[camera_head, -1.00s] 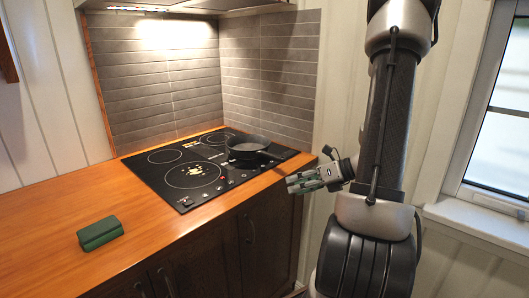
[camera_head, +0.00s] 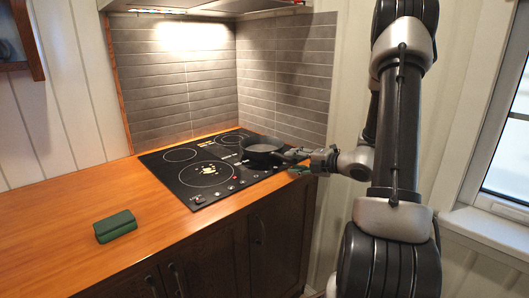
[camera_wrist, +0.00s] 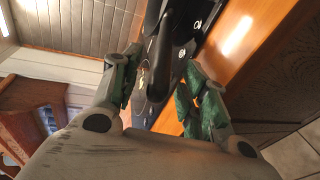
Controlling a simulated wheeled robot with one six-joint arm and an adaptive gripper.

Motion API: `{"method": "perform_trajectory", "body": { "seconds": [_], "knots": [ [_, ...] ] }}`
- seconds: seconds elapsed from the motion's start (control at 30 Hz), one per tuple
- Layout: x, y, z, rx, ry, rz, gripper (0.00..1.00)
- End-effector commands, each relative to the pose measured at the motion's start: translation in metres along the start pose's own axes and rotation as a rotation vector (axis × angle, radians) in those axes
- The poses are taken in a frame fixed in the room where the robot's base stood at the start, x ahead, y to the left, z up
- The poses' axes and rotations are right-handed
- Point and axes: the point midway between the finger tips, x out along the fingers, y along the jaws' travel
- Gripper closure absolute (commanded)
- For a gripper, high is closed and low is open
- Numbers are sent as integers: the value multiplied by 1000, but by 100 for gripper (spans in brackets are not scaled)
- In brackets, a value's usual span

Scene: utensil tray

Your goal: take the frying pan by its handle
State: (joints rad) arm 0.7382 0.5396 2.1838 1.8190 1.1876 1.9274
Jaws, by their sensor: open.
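The black frying pan (camera_head: 262,145) sits on the back right part of the cooktop, with its handle pointing right towards my gripper. My gripper (camera_head: 293,162) is at the cooktop's right edge, by the handle. In the wrist view my gripper (camera_wrist: 160,82) is open, with green-padded fingers spread to either side of the dark pan handle (camera_wrist: 158,62). The handle appears between the fingers, and neither finger looks closed on it. Whether the handle's end lies fully within the fingers' depth I cannot tell.
The black cooktop (camera_head: 205,183) is set in the orange wooden counter (camera_head: 70,222). A green case (camera_head: 115,226) lies on the counter at the left. A tiled wall (camera_head: 285,80) stands close behind the pan. The counter's front edge runs below my gripper.

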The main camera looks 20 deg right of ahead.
Motion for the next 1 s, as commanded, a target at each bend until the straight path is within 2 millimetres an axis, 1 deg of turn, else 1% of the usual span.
{"method": "perform_trajectory", "body": {
  "seconds": [0.1,0.27,0.3,0.37,0.4,0.53,1.0],
  "knots": [
    [6,0,0,-1,-1,1,56],
    [6,0,0,-1,-1,0,56],
    [6,0,0,-1,-1,0,58],
    [6,0,0,-1,-1,0,69],
    [6,0,0,-1,-1,0,76],
    [6,0,0,-1,-1,0,100],
    [6,2,1,-4,-1,2,100]
  ]
}}
